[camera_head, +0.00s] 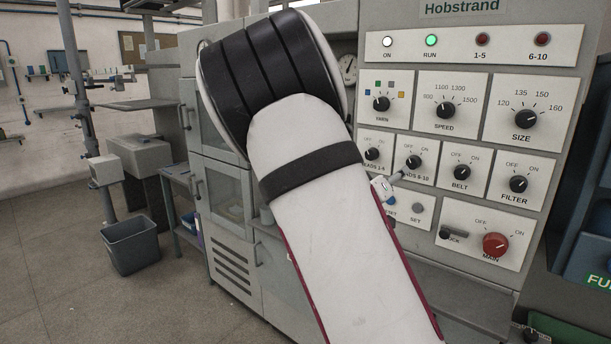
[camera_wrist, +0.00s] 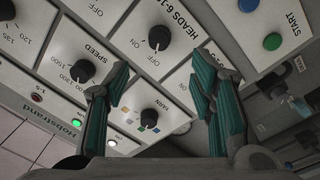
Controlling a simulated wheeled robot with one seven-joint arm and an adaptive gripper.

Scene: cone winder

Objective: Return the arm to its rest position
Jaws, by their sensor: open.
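My gripper (camera_wrist: 161,68) is open in the wrist view, with its two teal-padded fingers apart and nothing between them. The panel fills the view beyond them; the yarn knob (camera_wrist: 149,117) shows between the fingers and the heads 6-10 knob (camera_wrist: 158,38) shows past the tips. I cannot tell whether a fingertip touches the panel. In the head view my white and black arm (camera_head: 335,235) is raised and bent in front of the machine. It hides most of the gripper and part of the panel there.
The control panel (camera_head: 470,140) carries several knobs, including speed (camera_head: 445,111), size (camera_head: 524,119) and the red main switch (camera_head: 495,244). The run lamp (camera_head: 431,41) glows green and the on lamp (camera_head: 387,42) white. A grey bin (camera_head: 133,247) stands left; open floor lies around it.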

